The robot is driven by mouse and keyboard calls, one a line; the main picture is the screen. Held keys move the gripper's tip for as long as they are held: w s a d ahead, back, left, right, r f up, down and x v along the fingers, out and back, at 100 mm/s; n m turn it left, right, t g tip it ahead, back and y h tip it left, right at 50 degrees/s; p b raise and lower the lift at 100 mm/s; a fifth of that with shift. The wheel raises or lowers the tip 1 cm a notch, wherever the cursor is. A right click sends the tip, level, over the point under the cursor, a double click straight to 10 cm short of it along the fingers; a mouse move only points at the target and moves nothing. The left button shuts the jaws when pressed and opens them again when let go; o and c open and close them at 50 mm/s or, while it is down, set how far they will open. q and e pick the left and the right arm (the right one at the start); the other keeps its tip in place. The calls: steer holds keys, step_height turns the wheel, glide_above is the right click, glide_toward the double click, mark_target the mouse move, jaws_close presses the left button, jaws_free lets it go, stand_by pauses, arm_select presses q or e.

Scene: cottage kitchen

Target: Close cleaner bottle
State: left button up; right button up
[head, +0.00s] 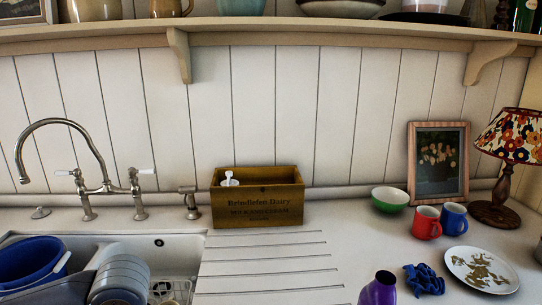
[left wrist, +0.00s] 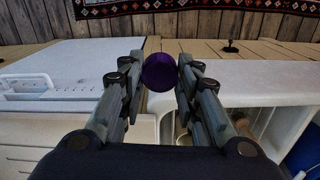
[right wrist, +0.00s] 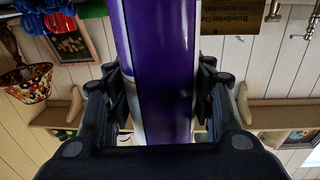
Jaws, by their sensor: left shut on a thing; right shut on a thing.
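The purple cleaner bottle (head: 377,294) shows at the bottom edge of the head view, with a dark round top; most of it is cut off. In the right wrist view my right gripper (right wrist: 160,92) is shut on the bottle's purple body (right wrist: 160,60), with a finger on each side. In the left wrist view my left gripper (left wrist: 160,84) is shut on a dark purple round cap (left wrist: 159,71) between its fingertips. The cap looks apart from the bottle, which does not show in that view. Neither gripper shows in the head view.
A blue cloth (head: 424,279), a patterned plate (head: 481,270), red (head: 426,223) and blue (head: 454,219) mugs and a green bowl (head: 390,199) stand on the right of the counter. A wooden box (head: 257,206) stands by the wall. The sink (head: 160,262) is at left; the ribbed drainer is clear.

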stand_by(0.6)
steer(key=s+a+f+n+g+y, duration=0.2)
steer(key=a+n+g+y, duration=0.2)
steer(key=a+n+y, duration=0.4)
steer(key=a+y, duration=0.3)
steer(key=a, duration=0.3)
steer(key=shift+y, duration=0.3)
arm_select(q)
steer(key=w+d+r+n, duration=0.7)
steer(key=d+r, duration=0.4)
steer(key=d+r+n, duration=0.9)
steer(key=d+r, duration=0.3)
steer(key=r, duration=0.2)
steer(key=shift+s+d, duration=0.25)
steer(key=shift+s, duration=0.05)
steer(key=shift+f, duration=0.1)
steer(key=shift+f, duration=1.9)
